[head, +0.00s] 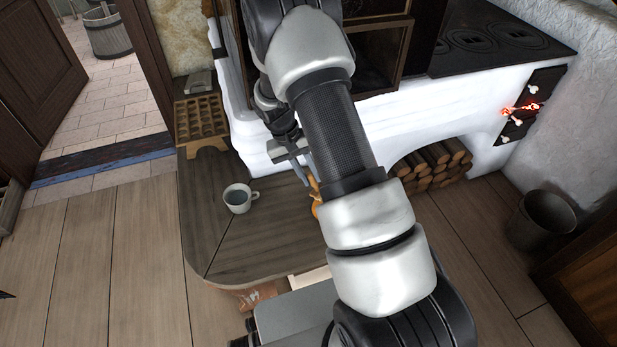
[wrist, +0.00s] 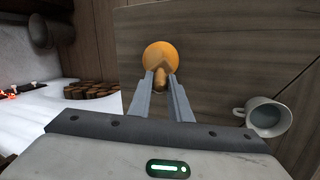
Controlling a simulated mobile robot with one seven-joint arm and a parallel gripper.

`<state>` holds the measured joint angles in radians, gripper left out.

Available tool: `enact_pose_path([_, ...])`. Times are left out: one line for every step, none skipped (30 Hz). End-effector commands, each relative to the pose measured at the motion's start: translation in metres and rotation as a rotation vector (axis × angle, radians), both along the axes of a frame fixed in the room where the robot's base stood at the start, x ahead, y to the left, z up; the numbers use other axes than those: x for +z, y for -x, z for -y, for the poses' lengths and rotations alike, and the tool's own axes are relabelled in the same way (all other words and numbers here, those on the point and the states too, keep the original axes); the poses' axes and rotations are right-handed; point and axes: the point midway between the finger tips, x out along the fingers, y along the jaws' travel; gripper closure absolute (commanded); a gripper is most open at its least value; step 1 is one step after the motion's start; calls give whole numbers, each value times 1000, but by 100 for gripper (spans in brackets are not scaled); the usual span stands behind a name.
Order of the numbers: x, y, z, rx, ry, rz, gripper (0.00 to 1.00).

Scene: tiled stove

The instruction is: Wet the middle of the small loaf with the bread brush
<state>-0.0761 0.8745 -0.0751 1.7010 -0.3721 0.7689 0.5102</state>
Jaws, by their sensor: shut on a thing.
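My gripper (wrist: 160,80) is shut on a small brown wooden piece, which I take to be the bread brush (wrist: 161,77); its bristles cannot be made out. Beyond the fingertips in the wrist view is a round orange-golden thing, apparently the small loaf (wrist: 160,52). The brush overlaps its near edge in this view; I cannot tell whether they touch. In the head view my gripper (head: 306,174) is over the wooden bench, and my arm hides most of the loaf (head: 316,210). A white mug (head: 238,198) with dark liquid stands on the bench, also in the wrist view (wrist: 267,116).
The wooden bench (head: 225,250) is clear around the mug. A dark bucket (head: 543,217) stands at the right.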

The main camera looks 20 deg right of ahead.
Motion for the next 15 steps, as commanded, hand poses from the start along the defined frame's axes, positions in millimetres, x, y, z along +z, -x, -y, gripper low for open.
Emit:
enact_pose_path([17,-1,1,-2,-1,5,100])
enact_pose_path([24,-1,2,-2,-1,5,100])
enact_pose_path([27,0,2,-1,-1,1,100])
enact_pose_path([29,0,2,-1,-1,1,100])
enact_pose_path([32,0,3,-1,-1,1,100])
enact_pose_path([35,0,4,-1,0,0,100])
enact_pose_path([38,0,4,-1,0,0,100])
enact_pose_path([41,0,5,-1,0,0,100])
enact_pose_path([45,-1,5,-2,0,1,100])
enact_pose_path([47,-1,6,-2,0,1,100])
enact_pose_path([50,-1,6,-2,-1,1,100])
enact_pose_path([53,-1,7,-2,0,1,100])
enact_pose_path([56,-1,7,-1,0,0,100])
enact_pose_path([59,-1,8,-1,0,1,100])
enact_pose_path([62,-1,8,-1,0,1,100])
